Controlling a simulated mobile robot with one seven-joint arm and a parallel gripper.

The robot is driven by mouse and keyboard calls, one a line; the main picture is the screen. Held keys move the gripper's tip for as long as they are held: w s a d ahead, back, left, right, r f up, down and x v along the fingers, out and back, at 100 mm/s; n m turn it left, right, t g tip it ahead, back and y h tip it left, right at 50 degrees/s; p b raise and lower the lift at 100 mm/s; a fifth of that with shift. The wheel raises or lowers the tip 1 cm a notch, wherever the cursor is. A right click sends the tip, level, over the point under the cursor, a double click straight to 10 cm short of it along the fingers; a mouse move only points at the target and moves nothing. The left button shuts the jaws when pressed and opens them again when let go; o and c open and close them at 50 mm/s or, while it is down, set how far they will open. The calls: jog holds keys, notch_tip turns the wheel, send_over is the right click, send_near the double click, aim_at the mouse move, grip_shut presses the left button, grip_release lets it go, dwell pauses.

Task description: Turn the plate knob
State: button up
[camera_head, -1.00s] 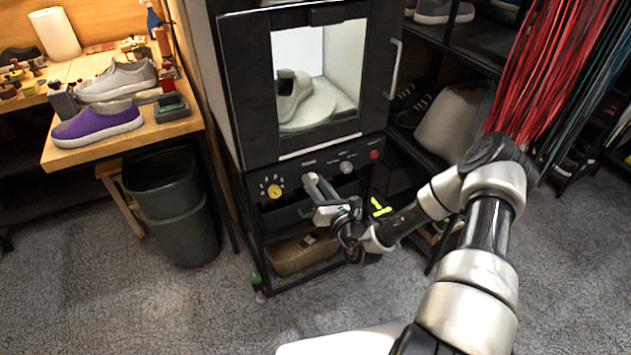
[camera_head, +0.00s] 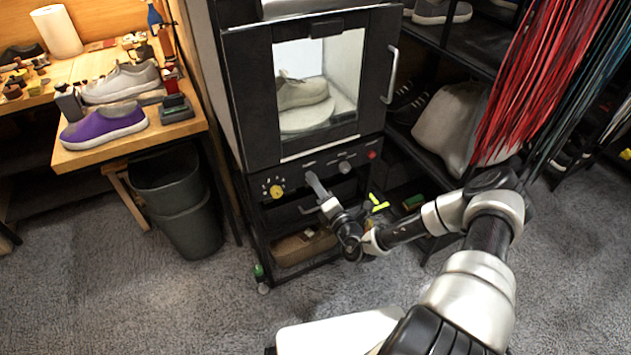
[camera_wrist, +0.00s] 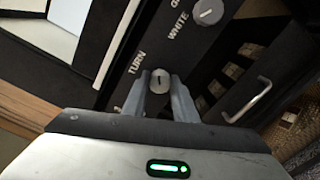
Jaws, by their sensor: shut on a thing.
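The plate knob (camera_wrist: 160,80) is a small pale round knob on the black control panel, beside the printed word "TURN". In the wrist view it sits between the two fingers of my gripper (camera_wrist: 160,92), which is shut on it. In the head view my gripper (camera_head: 313,180) reaches the middle of the panel and hides this knob. Behind the window of the black cabinet (camera_head: 248,110), a light shoe (camera_head: 302,92) rests on a round white plate (camera_head: 308,118), its side turned to me.
A yellow knob (camera_head: 276,190) is left of my gripper; a grey knob (camera_head: 345,167) and red button (camera_head: 372,155) are right. A vertical door handle (camera_head: 391,75) sticks out at the cabinet's right. A bin (camera_head: 170,185) stands left. Laces (camera_head: 535,85) hang at right.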

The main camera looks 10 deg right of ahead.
jog(key=shift+m, duration=0.5)
jog(key=shift+s, duration=0.1)
jog(key=o, duration=1)
jog(key=shift+o, duration=0.2)
jog(key=p+v, duration=0.2)
jog(key=v, duration=1.5)
jog(key=shift+s, duration=0.2)
